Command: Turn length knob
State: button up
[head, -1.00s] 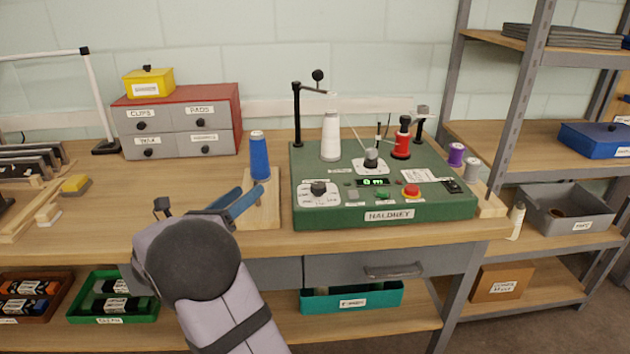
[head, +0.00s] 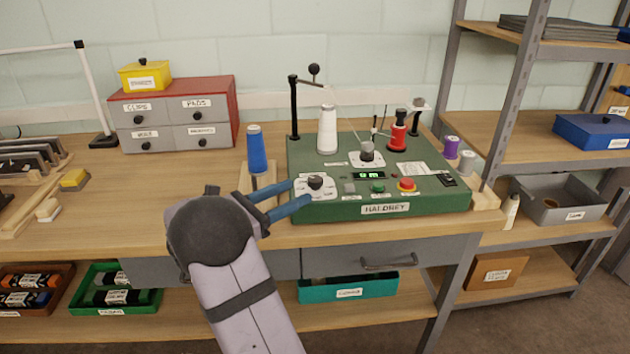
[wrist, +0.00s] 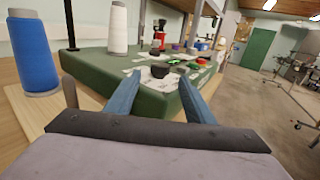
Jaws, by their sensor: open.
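The length knob (head: 316,182) is a small dark knob on a white dial plate at the front left of the green machine (head: 340,211). My gripper (head: 303,197) is open, its two blue fingers reaching to the dial's left edge. In the head view the fingertips are close to the knob; whether they touch it I cannot tell. In the wrist view the knob (wrist: 160,71) shows ahead, between and beyond the two spread fingers (wrist: 157,98). The machine's display (head: 369,175) shows green digits too small to read.
A blue spool (head: 257,150) stands on a wooden block (head: 249,201) just left of the machine. A white cone (head: 327,130) and a red spool (head: 398,132) stand on top. Green (head: 378,187) and red (head: 407,185) buttons lie right of the knob.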

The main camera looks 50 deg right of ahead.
aim_at(309, 186)
jog(key=d, duration=0.2)
jog(key=s+d+p, duration=0.1)
jog(key=d, duration=0.4)
jog(key=shift+s+d, duration=0.25)
jog(key=shift+d, duration=0.05)
jog(key=c, duration=1)
